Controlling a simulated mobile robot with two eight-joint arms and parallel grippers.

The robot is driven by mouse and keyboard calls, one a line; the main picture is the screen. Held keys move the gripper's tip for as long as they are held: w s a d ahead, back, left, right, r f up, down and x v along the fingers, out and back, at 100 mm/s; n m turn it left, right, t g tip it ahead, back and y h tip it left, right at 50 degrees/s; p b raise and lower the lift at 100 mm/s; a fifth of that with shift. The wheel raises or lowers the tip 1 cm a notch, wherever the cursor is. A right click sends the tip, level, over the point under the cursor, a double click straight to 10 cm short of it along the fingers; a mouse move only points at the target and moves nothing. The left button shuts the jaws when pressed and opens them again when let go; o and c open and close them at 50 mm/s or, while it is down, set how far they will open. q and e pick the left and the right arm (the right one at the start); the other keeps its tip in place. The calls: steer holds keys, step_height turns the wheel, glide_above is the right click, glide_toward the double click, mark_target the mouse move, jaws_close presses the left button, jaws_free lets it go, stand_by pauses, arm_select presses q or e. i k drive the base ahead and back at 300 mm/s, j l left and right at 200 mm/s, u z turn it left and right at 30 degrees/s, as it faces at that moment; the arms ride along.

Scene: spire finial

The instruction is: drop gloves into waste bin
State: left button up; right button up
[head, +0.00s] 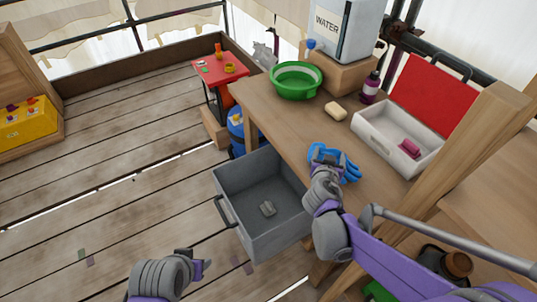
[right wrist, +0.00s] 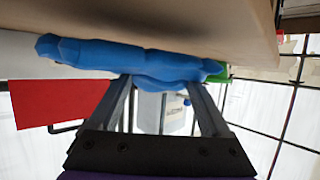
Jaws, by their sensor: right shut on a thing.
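The blue gloves (head: 347,168) are at the wooden table's near edge, crumpled into one bundle. My right gripper (head: 325,158) is shut on them, and their finger ends stick out to the right. In the right wrist view the blue gloves (right wrist: 130,60) lie across both fingertips (right wrist: 160,82), close against the table surface.
On the table (head: 290,120) are a green basin (head: 296,92), a soap-like block (head: 335,111), a purple bottle (head: 370,88) and an open white case (head: 375,135) with a red lid. A water container (head: 345,35) stands behind. The plank floor (head: 110,180) at left is mostly clear.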

mark_target(284, 210)
steer(key=i+j+z, duration=0.15)
steer(key=j, duration=0.75)
steer(key=j+z, duration=0.1)
steer(key=j, duration=0.85)
steer(key=i, duration=0.45)
steer(key=l+z, duration=0.05)
steer(key=l, duration=0.05)
